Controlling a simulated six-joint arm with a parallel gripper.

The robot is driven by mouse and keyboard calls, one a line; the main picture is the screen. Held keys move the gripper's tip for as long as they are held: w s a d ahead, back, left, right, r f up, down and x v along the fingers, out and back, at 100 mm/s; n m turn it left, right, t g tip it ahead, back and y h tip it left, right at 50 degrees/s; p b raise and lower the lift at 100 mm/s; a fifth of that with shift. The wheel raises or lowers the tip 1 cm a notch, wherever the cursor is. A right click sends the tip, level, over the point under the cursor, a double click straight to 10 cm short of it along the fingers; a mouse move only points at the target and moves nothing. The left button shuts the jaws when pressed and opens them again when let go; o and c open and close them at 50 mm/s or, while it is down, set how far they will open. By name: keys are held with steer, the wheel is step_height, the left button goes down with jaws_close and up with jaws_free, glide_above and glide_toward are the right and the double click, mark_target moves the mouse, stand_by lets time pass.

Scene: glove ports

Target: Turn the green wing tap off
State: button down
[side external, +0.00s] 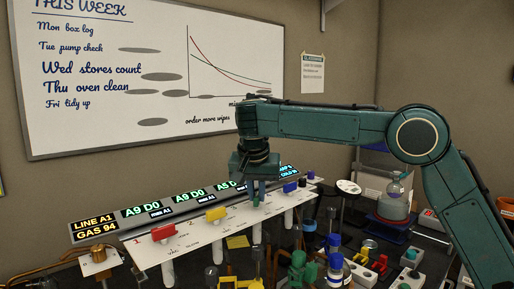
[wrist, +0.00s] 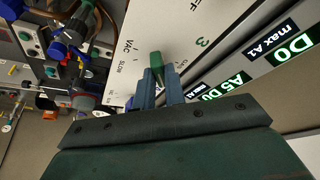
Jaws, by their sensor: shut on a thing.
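The green wing tap (wrist: 157,60) sits on a white sloped panel (wrist: 125,20). In the wrist view, it lies between the two blue-grey fingers of my gripper (wrist: 160,78), which is shut on it. Its handle sticks out beyond the fingertips, near the printed labels "VAC", "SLOW" and a green "3". In the side view my gripper (side external: 257,189) points down onto the panel between the yellow tap (side external: 215,214) and the blue tap (side external: 290,187). The fingers hide most of the green tap there. I cannot tell which label its handle points to.
A red tap (side external: 163,233) is at the panel's left end. A lit display strip (side external: 180,205) runs behind the panel. Bottles, a flask (side external: 395,205) and other bench gear crowd the front and right. The space above the panel's left half is free.

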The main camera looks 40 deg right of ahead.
steer(key=shift+m+h, duration=0.3)
steer(key=shift+m, duration=0.8)
steer(key=c, duration=1.5)
jaws_free()
steer(key=shift+o, duration=0.2)
steer(key=shift+n, duration=1.1)
